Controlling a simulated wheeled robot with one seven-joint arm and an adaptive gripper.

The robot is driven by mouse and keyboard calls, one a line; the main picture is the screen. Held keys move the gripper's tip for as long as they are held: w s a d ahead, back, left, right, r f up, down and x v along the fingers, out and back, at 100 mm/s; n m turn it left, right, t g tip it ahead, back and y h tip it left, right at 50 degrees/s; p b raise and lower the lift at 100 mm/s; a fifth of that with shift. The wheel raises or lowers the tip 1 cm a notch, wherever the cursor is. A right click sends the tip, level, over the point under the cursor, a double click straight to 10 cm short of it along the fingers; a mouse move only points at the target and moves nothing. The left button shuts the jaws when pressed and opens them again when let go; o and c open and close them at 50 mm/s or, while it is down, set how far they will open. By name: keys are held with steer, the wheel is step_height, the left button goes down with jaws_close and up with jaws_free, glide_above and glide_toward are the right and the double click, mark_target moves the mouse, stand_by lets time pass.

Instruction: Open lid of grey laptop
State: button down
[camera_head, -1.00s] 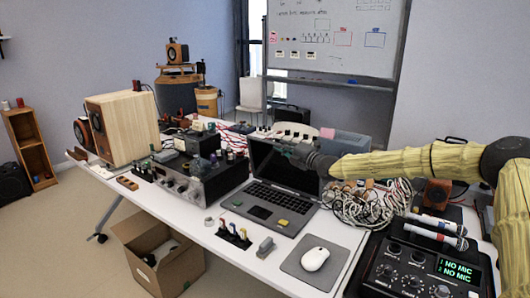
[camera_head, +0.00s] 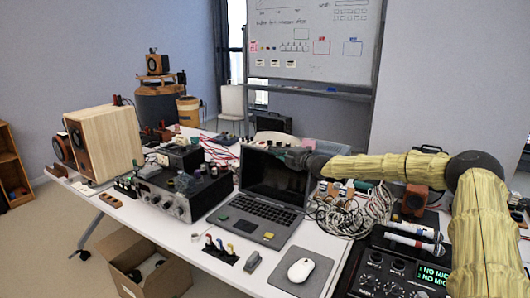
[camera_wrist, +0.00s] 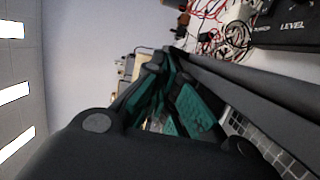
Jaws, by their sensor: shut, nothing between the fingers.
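The grey laptop (camera_head: 252,222) stands on the white table with its lid raised and its dark screen (camera_head: 268,178) facing the front. Its keyboard shows, with small green and yellow pieces on the palm rest. My gripper (camera_head: 287,154) is at the upper right part of the lid, close to the screen's top edge. I cannot tell whether it touches the lid. In the wrist view my gripper (camera_wrist: 172,52) has its green-padded fingers together with nothing between them. Part of the laptop's keyboard (camera_wrist: 262,143) shows beside the fingers there.
A black audio unit (camera_head: 180,190) stands left of the laptop and a tangle of white cables (camera_head: 345,215) lies right of it. A white mouse (camera_head: 300,270) on a grey pad, coloured plugs (camera_head: 220,247) and a mixer (camera_head: 385,278) are in front. A wooden speaker (camera_head: 105,142) stands at the left.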

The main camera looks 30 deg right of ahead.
stand_by(0.6)
steer(key=s+b, duration=0.5)
steer(key=s, duration=0.6)
steer(key=shift+s+a+r, duration=0.25)
steer(key=shift+a+r, duration=0.05)
steer(key=shift+r, duration=0.15)
